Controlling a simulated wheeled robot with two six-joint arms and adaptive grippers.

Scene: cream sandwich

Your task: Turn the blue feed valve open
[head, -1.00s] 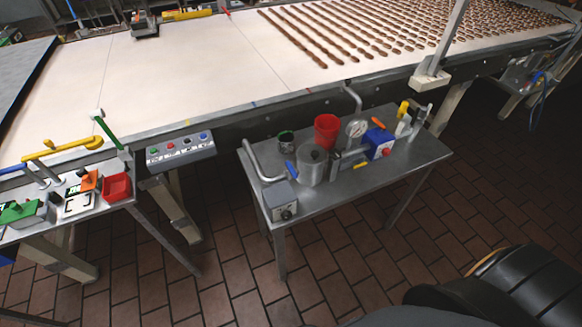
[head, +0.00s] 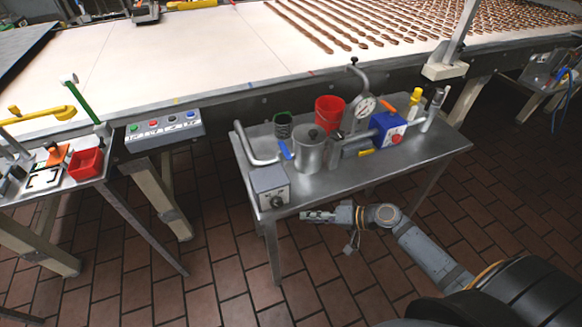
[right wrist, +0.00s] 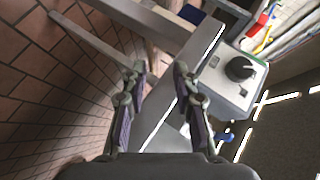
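The blue valve handle (head: 286,150) is a small blue lever on the side cart, between the bent grey pipe (head: 262,160) and the steel pot (head: 311,150). It is tilted in the picture. A small blue part (right wrist: 225,137), likely this handle, shows in the right wrist view beyond my fingers. My right gripper (head: 306,215) is at the cart's front edge, below and to the right of the grey knob box (head: 269,187), apart from the handle. In the right wrist view its two fingers (right wrist: 157,85) are spread with nothing between them. My left gripper is out of view.
The cart (head: 350,180) also bears a red bucket (head: 329,112), a pressure gauge (head: 363,107) and a blue box with a red knob (head: 388,132). The conveyor (head: 190,60) runs behind. A button panel (head: 165,131) is left of the cart. Floor in front is free.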

